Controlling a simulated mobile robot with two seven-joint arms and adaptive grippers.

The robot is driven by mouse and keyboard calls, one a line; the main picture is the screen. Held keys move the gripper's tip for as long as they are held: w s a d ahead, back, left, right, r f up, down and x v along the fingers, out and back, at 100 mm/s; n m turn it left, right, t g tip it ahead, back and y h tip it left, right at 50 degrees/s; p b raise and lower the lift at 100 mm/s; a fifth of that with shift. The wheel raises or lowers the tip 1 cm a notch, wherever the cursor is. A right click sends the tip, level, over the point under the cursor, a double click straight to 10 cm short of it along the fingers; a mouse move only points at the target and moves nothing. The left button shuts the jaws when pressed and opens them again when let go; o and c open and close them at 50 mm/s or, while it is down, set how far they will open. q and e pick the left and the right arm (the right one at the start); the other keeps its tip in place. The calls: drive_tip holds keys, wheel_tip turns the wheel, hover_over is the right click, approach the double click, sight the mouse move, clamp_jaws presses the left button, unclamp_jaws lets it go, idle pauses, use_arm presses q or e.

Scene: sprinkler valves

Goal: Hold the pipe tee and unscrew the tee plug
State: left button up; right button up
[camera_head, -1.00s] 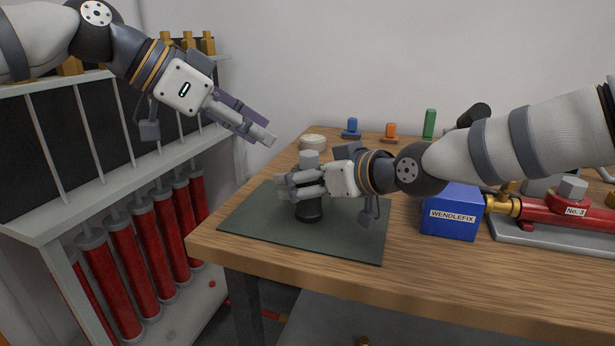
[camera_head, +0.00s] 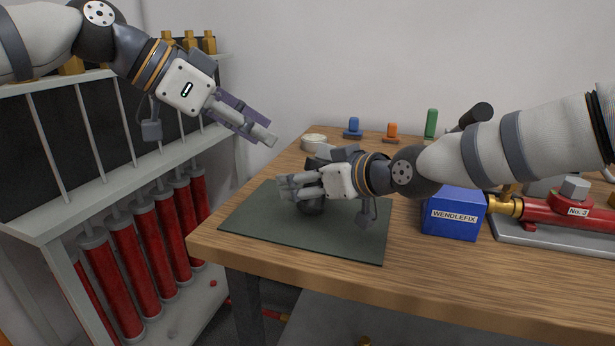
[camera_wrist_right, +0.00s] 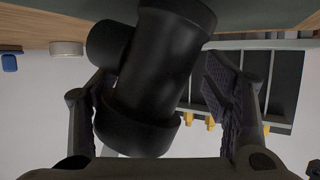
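The black pipe tee (camera_head: 314,208) is on the dark green mat, partly hidden behind my right gripper, and it looks tilted. Its upper part (camera_head: 319,156) shows above the fingers; I cannot clearly make out the plug. My right gripper (camera_head: 288,187) has its fingers around the tee. The right wrist view shows the tee (camera_wrist_right: 155,85) slanted between the fingers of my right gripper (camera_wrist_right: 160,95), with its side branch toward the left finger and a gap to the right finger. My left gripper (camera_head: 265,133) is raised to the left above the mat, empty, its fingers apart.
The mat (camera_head: 350,244) lies at the table's left front corner. A blue WENDLEFIX box (camera_head: 453,222) and a red valve pipe (camera_head: 538,212) on a grey plate stand to the right. A round pale container (camera_head: 313,142) is behind. A shelf with red cylinders (camera_head: 131,255) is left.

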drive_tip(key=shift+a+r, duration=0.15)
drive_tip(key=shift+r, duration=0.05)
drive_tip(key=v, duration=1.3)
drive_tip(key=s+a+f+n+g+y, duration=0.2)
drive_tip(key=s+a+f+g, duration=0.1)
drive_tip(key=s, duration=0.7)
drive_tip(key=s+f+m+g+h, duration=0.1)
drive_tip(key=s+f+m+g, duration=0.1)
drive_tip(key=s+f, duration=0.4)
drive_tip(key=s+f+m+g+h, duration=0.1)
drive_tip(key=s+f, duration=0.5)
drive_tip(key=f, duration=0.6)
drive_tip(key=shift+f+m+g, duration=0.4)
drive_tip(key=shift+g, duration=0.5)
